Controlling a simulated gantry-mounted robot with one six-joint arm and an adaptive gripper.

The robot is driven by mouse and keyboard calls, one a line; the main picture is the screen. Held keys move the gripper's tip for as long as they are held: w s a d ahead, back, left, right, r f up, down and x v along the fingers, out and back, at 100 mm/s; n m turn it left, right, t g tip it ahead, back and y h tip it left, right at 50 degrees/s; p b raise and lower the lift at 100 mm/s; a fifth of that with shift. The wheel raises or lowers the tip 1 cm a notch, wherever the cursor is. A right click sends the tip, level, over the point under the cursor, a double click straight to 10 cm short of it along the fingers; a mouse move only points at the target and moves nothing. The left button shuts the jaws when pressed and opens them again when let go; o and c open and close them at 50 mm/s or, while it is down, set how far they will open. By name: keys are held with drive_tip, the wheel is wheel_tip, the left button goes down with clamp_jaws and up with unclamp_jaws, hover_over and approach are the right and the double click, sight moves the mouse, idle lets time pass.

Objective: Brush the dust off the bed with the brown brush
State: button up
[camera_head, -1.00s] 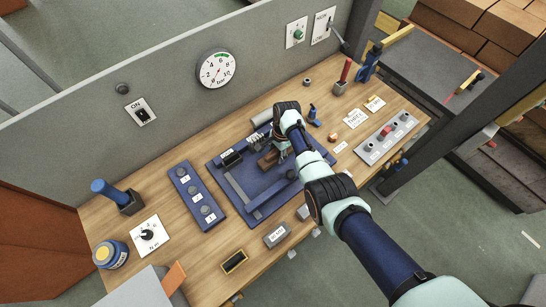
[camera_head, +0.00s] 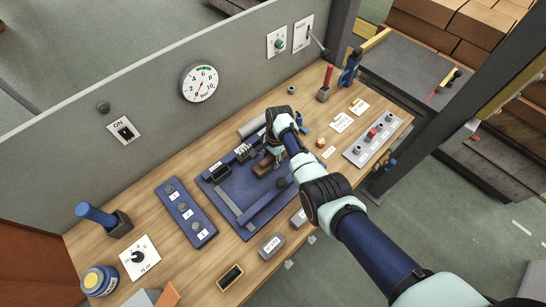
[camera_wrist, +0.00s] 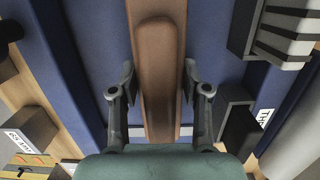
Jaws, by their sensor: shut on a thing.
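The bed (camera_head: 250,192) is a dark blue plate with a grey angled rail, in the middle of the wooden bench; its blue surface (camera_wrist: 218,60) fills much of the wrist view. The brown brush (camera_head: 263,166) is over the bed, below my gripper (camera_head: 272,153). In the wrist view the brush (camera_wrist: 158,45) is a long brown bar running up the picture between my fingers (camera_wrist: 158,82), which are closed on its sides. Its bristles are hidden, so I cannot tell whether it touches the bed. I cannot make out dust.
A dark block with grey ribbed parts (camera_head: 222,170) stands at the bed's back edge, near a grey cylinder (camera_head: 252,126). A grey button box (camera_head: 371,138) is to the right. The grey wall (camera_head: 155,100) bounds the back.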

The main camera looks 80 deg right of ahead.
sight(257, 171)
drive_tip(key=shift+w+a+r+p, duration=0.15)
drive_tip(key=shift+w+a+p, duration=0.3)
drive_tip(key=shift+w+a, duration=0.3)
drive_tip(key=shift+w+a+f, duration=0.1)
drive_tip(key=shift+a+f, duration=0.1)
drive_tip(key=shift+a, duration=0.05)
drive_tip(key=shift+w+a+p, duration=0.8)
drive_tip(key=shift+w+a, duration=0.2)
drive_tip(key=shift+a, duration=0.15)
drive_tip(key=shift+w+a+f, duration=0.15)
drive_tip(key=shift+a+f, duration=0.05)
drive_tip(key=shift+w+a+r+p, duration=0.15)
drive_tip(key=shift+w+a+p, duration=0.2)
drive_tip(key=shift+a+p, duration=0.15)
drive_tip(key=shift+c, duration=0.5)
drive_tip(key=shift+w+a+p, duration=0.35)
drive_tip(key=shift+w+a, duration=0.4)
drive_tip(key=shift+a, duration=0.15)
drive_tip(key=shift+w+a+r+p, duration=0.1)
drive_tip(key=shift+w+a+p, duration=0.6)
drive_tip(key=shift+w+a, duration=0.55)
drive_tip(key=shift+s, duration=0.15)
